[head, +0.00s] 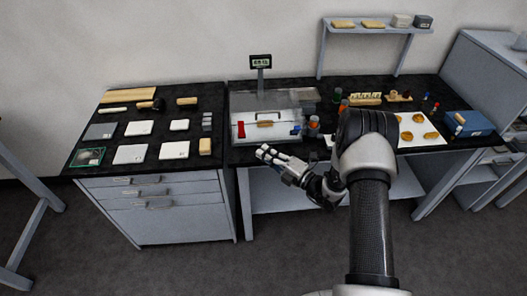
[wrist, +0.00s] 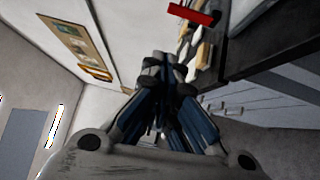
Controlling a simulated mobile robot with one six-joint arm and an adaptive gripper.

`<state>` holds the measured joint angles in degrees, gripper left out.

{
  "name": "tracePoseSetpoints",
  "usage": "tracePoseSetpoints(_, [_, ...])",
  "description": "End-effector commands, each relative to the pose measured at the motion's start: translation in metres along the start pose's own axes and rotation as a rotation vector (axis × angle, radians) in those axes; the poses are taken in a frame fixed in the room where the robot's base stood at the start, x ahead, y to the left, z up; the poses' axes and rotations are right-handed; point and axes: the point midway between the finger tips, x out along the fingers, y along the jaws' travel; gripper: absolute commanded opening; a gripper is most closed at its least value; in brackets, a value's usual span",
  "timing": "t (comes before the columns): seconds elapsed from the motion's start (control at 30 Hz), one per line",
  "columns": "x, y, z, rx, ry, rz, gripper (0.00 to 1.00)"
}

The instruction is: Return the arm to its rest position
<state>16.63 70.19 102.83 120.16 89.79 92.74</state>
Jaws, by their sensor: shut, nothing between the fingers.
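My gripper (head: 268,155) is at the front edge of the right-hand bench in the head view, left of my upright arm. Its fingers are together and hold nothing. In the wrist view my gripper (wrist: 170,72) shows its blue-grey fingers meeting at the tips, with nothing between them. My arm (head: 368,230) rises in front of the bench and bends down to the left towards the gripper. It hides part of the bench top.
The scale box (head: 283,133) stands on the bench just behind the gripper, with a red item (head: 241,130) on it. A drawer cabinet (head: 168,214) holding several white tiles stands left. A blue box (head: 468,124) is at right. Floor in front is clear.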

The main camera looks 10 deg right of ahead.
Motion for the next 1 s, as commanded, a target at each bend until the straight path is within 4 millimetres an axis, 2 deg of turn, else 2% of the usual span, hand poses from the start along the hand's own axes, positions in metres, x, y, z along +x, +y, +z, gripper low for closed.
tracePoseSetpoints(0.33, [0.001, 0.002, -0.001, -0.007, 0.006, 0.0, 0.0])
tracePoseSetpoints(0.47, [0.009, 0.029, -0.015, -0.098, 0.083, 0.003, 0.0])
tracePoseSetpoints(0.57, [0.018, 0.068, -0.042, -0.264, 0.217, 0.007, 0.0])
tracePoseSetpoints(0.6, [0.019, 0.086, -0.056, -0.349, 0.284, 0.009, 0.0])
tracePoseSetpoints(0.73, [0.011, 0.138, -0.109, -0.66, 0.515, 0.032, 0.0])
tracePoseSetpoints(0.87, [-0.014, 0.176, -0.159, -0.983, 0.739, 0.073, 0.0])
tracePoseSetpoints(1.0, [-0.054, 0.203, -0.203, -1.34, 0.978, 0.138, 0.0])
